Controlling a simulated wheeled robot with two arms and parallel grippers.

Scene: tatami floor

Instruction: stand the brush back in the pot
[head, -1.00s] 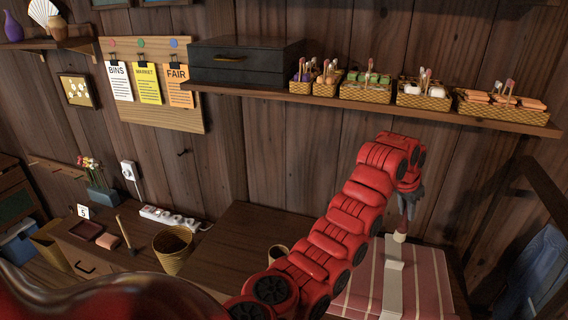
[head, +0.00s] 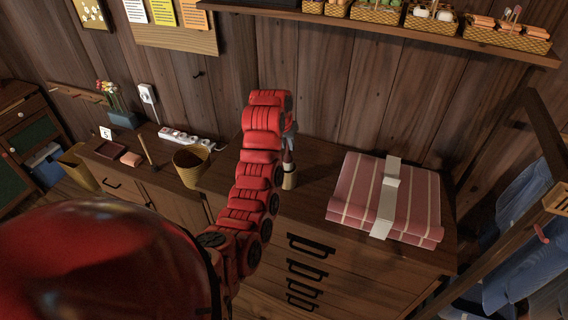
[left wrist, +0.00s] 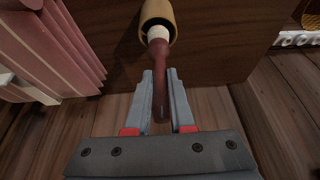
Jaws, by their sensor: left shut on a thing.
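The brush (head: 288,156) has a dark red-brown handle and a pale end pointing down. My left gripper (head: 290,142) is shut on the handle and holds the brush close to upright. In the left wrist view the handle of the brush (left wrist: 160,92) lies between the fingers of the left gripper (left wrist: 160,75). The small tan pot (head: 289,181) stands on the cabinet top, directly below the brush. In the left wrist view the pale end overlaps the mouth of the pot (left wrist: 158,8); how deep it reaches is hidden. My right gripper is out of view.
A folded striped pink cloth (head: 418,205) with a pale band lies right of the pot. A woven basket (head: 190,170) stands to the left, near a white power strip (head: 186,138). A shelf (head: 440,36) with several small baskets runs along the wall above.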

